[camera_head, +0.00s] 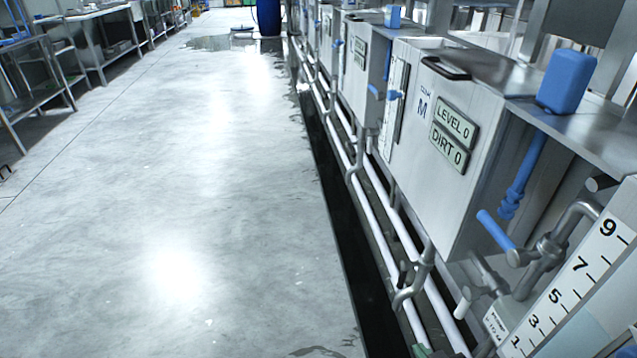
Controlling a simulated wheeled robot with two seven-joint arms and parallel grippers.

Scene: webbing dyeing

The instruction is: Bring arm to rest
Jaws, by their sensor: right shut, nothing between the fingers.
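I cannot make out either of my grippers or arms in the head view. The nearest machine box (445,130) stands on the right, with a dark handle on its top and two plates reading LEVEL 0 and DIRT 0. A blue-handled valve (497,230) sits on the pipework at its near side. A blue block-shaped part (567,80) stands on the metal top above a blue rod.
A row of similar boxes (362,70) runs away along the right. White pipes (385,215) and a dark floor channel (345,235) lie below them. A numbered scale (580,280) is at lower right. Metal tables (85,35) line the left. The grey floor (180,180) between is mostly clear.

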